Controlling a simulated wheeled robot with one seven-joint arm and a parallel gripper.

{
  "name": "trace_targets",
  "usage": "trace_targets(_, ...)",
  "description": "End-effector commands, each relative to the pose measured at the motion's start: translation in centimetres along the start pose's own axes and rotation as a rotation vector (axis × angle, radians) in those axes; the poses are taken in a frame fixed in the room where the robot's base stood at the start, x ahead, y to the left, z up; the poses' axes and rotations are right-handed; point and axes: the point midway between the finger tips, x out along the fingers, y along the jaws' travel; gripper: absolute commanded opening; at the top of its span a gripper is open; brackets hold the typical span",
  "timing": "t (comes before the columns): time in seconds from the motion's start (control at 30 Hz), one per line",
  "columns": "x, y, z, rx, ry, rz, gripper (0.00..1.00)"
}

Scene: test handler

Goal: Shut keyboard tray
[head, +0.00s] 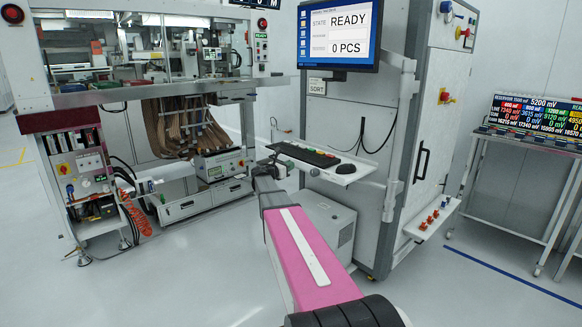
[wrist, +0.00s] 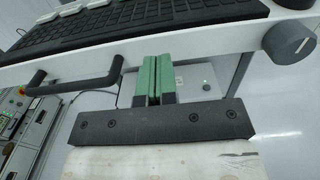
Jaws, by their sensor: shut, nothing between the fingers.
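The keyboard tray (head: 325,174) is a white shelf standing out from the grey cabinet below the monitor. It carries a black keyboard (head: 302,154) and a mouse (head: 346,168). In the wrist view, the tray's white front edge (wrist: 215,42) crosses the top, with a dark bar handle (wrist: 75,80) on its left part. My gripper (wrist: 154,62) has its green fingers shut and empty, pointing at the front edge to the right of the handle. I cannot tell whether they touch it.
A dark round knob (wrist: 289,38) sits at the tray's right end. The monitor (head: 338,33) hangs above the tray. A grey box (head: 325,228) stands on the floor below it.

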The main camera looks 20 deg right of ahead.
Motion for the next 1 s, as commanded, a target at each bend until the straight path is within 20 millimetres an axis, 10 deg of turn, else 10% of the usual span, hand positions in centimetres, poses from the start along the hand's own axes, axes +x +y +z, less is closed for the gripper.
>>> trace_targets(0.5, -9.5, -0.4, 0.0, 0.0, 0.001, 0.001, 0.0)
trace_targets(1.0, -11.9, -2.1, -2.2, 0.098, 0.086, -0.017, 0.0)
